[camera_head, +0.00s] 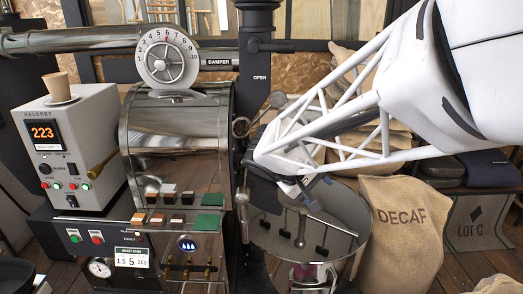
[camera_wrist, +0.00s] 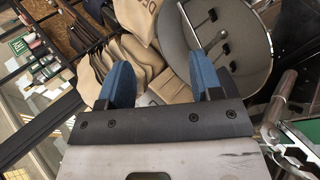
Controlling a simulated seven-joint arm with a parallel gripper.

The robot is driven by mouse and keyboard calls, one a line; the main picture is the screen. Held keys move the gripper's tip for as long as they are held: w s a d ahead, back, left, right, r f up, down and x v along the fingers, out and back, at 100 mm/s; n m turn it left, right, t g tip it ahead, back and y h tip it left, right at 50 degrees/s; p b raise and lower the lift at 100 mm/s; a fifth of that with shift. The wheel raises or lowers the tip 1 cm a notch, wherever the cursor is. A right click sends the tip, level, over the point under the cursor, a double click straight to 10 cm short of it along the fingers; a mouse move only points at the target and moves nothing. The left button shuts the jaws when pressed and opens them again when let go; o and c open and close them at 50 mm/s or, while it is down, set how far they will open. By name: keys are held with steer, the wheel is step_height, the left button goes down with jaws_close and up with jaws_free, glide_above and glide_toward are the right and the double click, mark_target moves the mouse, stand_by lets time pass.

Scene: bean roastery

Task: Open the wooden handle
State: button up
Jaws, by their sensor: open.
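A brown wooden handle (camera_head: 103,165) sticks out at the left side of the roaster drum, between the drum and the grey control box. I cannot tell whether it is the task's handle. No other clearly wooden handle shows, and my arm covers part of the roaster's front. My gripper (camera_head: 305,190) is at the roaster's front right, above the round cooling tray (camera_head: 335,222) and well to the right of that brown handle. In the wrist view, the two blue fingers of my gripper (camera_wrist: 165,80) stand wide apart with nothing between them. No wooden handle is clear there.
The roaster drum (camera_head: 170,140) stands left of my gripper, with a damper dial (camera_head: 167,56) above. A DECAF sack (camera_head: 404,235) stands right of the cooling tray. A metal pipe (camera_wrist: 283,97) is at the right in the wrist view. A paper cup (camera_head: 57,86) sits on the control box.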

steer(key=w+a+f+n+t, duration=0.1)
steer(key=w+a+t, duration=0.1)
steer(key=w+a, duration=0.3)
steer(key=w+a+f+n+t+h, duration=0.1)
steer(key=w+a+f+n+t, duration=0.1)
steer(key=w+a, duration=0.3)
steer(key=w+a+f+n+t+h, duration=0.1)
steer(key=w+a+n+t, duration=0.1)
steer(key=w+a, duration=0.3)
steer(key=shift+w+a+f+t, duration=0.1)
steer(key=shift+a+f+t, duration=0.2)
steer(key=shift+a, duration=0.8)
steer(key=shift+w+a+f+t, duration=0.1)
steer(key=shift+a+t, duration=0.3)
steer(key=shift+a, duration=0.7)
steer(key=shift+d, duration=0.1)
steer(key=shift+x, duration=3.85)
jaws_close()
